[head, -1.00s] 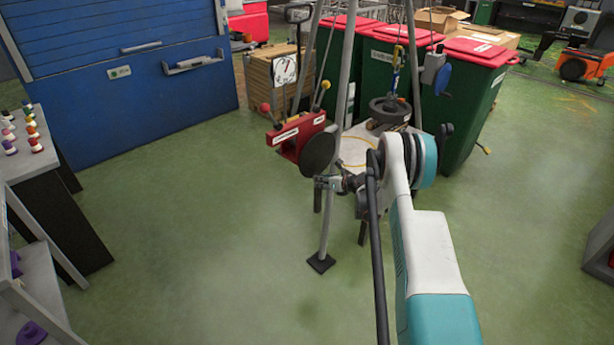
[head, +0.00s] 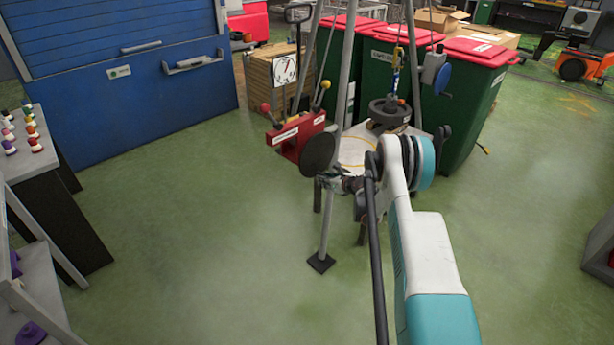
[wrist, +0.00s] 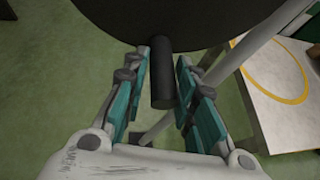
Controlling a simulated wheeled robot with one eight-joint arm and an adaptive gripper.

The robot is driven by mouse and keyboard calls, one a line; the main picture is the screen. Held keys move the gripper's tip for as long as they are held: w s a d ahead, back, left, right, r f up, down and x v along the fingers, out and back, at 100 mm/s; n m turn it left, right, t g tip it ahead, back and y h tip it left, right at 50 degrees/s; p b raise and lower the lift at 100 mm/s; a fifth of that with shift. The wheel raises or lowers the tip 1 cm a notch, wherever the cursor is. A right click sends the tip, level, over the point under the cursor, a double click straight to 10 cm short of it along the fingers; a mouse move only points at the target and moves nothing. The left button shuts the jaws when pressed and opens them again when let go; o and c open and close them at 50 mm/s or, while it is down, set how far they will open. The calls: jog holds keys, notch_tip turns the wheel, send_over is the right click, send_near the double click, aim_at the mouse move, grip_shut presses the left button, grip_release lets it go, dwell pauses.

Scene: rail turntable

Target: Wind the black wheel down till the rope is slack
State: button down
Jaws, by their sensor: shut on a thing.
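The black wheel (head: 318,154) is a round disc on the near side of a tripod. A short black handle peg (wrist: 163,78) sticks out from its face, and the wheel's dark rim (wrist: 170,20) fills the top of the wrist view. My gripper (wrist: 163,64) is shut on this peg, with a teal-padded finger on each side. In the head view my gripper (head: 333,182) is at the wheel's lower edge. The rope (head: 402,30) runs down to a hook (head: 395,82) above a dark round weight (head: 390,113). The rope looks straight. I cannot tell whether the weight touches the table.
A white table (head: 357,150) with a yellow ring lies under the weight. A red lever box (head: 300,138) is left of the wheel. A blue wheel (head: 442,80) is on the right tripod leg (head: 413,70). Green bins (head: 475,110) stand behind.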

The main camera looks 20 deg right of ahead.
jog(key=shift+w+d+n+h, duration=0.15)
jog(key=shift+d+n+h, duration=0.15)
jog(key=shift+d, duration=0.3)
jog(key=shift+w+d+r+n+t+h, duration=0.1)
jog(key=shift+w+d+n+t+h, duration=0.15)
jog(key=shift+d+n+h, duration=0.15)
jog(key=shift+w+d+r+n+t+h, duration=0.1)
jog(key=shift+d+n+t+h, duration=0.15)
jog(key=shift+d, duration=0.2)
jog(key=shift+d, duration=0.1)
jog(key=shift+w+d+r+n+t+h, duration=0.15)
jog(key=shift+d+n+t+h, duration=0.05)
jog(key=shift+d+n, duration=0.2)
jog(key=shift+w+d+r+n+t+h, duration=0.2)
jog(key=shift+d+n, duration=0.1)
jog(key=shift+n, duration=0.15)
jog(key=shift+w+d+r+n+t+h, duration=0.2)
jog(key=shift+d+r+n+t+h, duration=0.2)
jog(key=shift+d+n+t+h, duration=0.25)
